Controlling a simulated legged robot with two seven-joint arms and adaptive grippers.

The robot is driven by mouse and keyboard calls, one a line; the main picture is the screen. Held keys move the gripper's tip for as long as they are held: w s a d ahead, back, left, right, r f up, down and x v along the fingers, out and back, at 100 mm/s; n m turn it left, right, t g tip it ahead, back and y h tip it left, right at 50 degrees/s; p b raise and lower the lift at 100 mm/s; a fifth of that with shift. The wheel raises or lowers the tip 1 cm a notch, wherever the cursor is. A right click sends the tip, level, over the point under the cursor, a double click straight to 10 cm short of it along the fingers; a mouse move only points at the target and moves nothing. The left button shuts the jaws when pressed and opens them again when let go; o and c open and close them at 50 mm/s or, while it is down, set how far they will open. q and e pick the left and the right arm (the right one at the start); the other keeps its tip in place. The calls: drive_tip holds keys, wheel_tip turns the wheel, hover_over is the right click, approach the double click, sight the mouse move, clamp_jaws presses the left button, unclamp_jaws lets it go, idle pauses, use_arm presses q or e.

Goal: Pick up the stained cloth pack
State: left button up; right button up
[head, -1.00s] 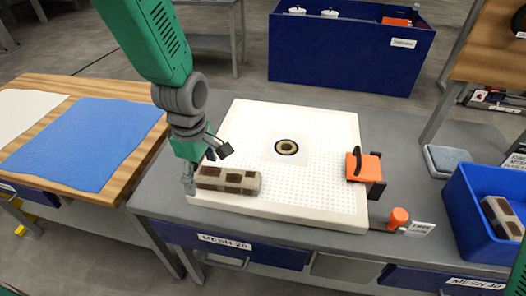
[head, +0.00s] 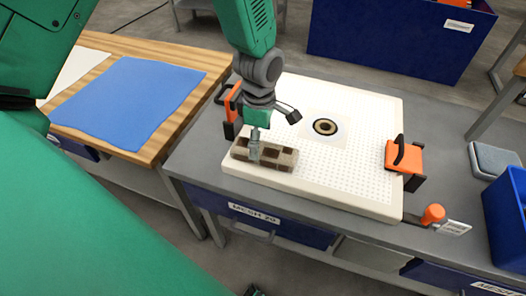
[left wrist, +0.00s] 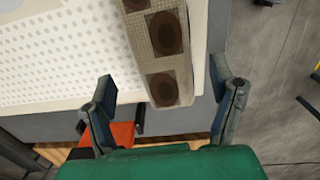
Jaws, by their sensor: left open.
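The stained cloth pack (head: 283,158) is a beige, block-like bundle with dark brown round stains. It lies along the near left edge of the white perforated plate (head: 350,190). My left gripper (head: 268,130) is over the pack's left part in the head view, pointing down, with one finger in front of the pack. In the left wrist view, the pack (left wrist: 163,50) extends between the two spread fingers of the left gripper (left wrist: 163,80), with gaps showing on both sides. The gripper is open. My right gripper is not in view.
An orange clamp (head: 408,157) stands at the plate's right edge, another (head: 233,108) at its left. A ring (head: 324,127) sits mid-plate. A blue cloth (head: 130,100) lies on the wooden table at left. A blue bin (head: 507,215) is at right.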

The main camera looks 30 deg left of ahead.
sight(263, 147)
use_arm(q)
drive_tip(key=f, duration=0.4)
drive_tip(key=shift+d, duration=0.35)
drive_tip(key=shift+d+f, duration=0.1)
drive_tip(key=shift+d, duration=0.55)
drive_tip(key=shift+a, duration=0.15)
drive_tip(key=c, duration=1)
drive_tip(key=shift+a, duration=0.2)
drive_tip(key=c, duration=0.3)
drive_tip(key=shift+s+a, duration=0.1)
drive_tip(key=shift+a, duration=0.1)
